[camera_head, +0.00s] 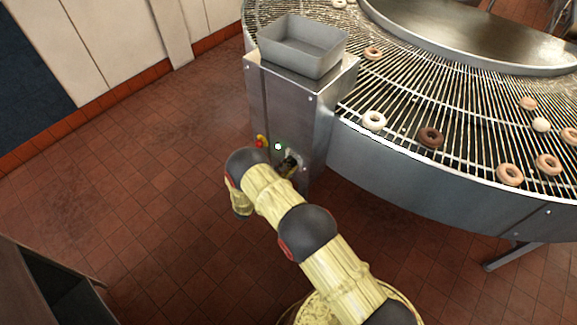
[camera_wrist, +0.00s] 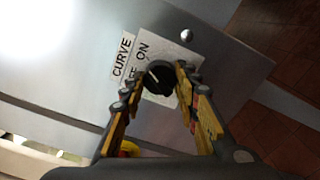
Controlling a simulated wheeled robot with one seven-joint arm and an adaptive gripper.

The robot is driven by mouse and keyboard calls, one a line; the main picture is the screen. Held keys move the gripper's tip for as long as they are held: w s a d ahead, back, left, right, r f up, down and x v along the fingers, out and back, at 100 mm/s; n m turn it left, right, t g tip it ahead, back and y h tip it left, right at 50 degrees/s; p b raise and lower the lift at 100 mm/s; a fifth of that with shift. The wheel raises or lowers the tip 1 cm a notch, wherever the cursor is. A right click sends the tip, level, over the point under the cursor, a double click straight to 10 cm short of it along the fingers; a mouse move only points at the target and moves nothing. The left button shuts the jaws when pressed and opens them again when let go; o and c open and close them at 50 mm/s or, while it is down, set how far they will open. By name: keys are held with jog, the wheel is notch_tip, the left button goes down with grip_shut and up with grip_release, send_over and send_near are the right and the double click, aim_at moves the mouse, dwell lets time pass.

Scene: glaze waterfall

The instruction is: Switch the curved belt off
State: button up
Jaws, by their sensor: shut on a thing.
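The curved belt (camera_head: 455,115) is a wire conveyor with a metal side wall, carrying several donuts in the head view. A grey metal control box (camera_head: 288,105) stands at its left end. In the wrist view a black round knob (camera_wrist: 158,77) with a pale pointer mark sits on a white label plate reading "ON" (camera_wrist: 142,50); other lettering there is partly covered. A "CURVE" label (camera_wrist: 121,57) is beside it. My gripper (camera_wrist: 157,83) has its fingers closed on the knob, one on each side. In the head view my gripper (camera_head: 289,166) is at the box's front face, and the knob is hard to make out.
A grey open tray (camera_head: 303,47) sits on top of the box. A red and yellow button (camera_head: 261,141) and a pale round indicator (camera_head: 278,146) are on the box front. The tiled floor (camera_head: 130,170) to the left is clear. A dark cabinet edge (camera_head: 45,275) is at lower left.

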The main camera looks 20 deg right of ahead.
jog(key=c, duration=0.5)
jog(key=shift+n, duration=0.3)
jog(key=n+b, duration=0.2)
jog(key=n, duration=0.3)
jog(key=shift+f+b, duration=0.1)
jog(key=shift+b, duration=0.2)
jog(key=n+b, duration=0.1)
jog(key=n, duration=0.5)
jog(key=shift+s, duration=0.1)
jog(key=shift+n, duration=0.3)
jog(key=o, duration=1.1)
jog(key=shift+o, duration=0.3)
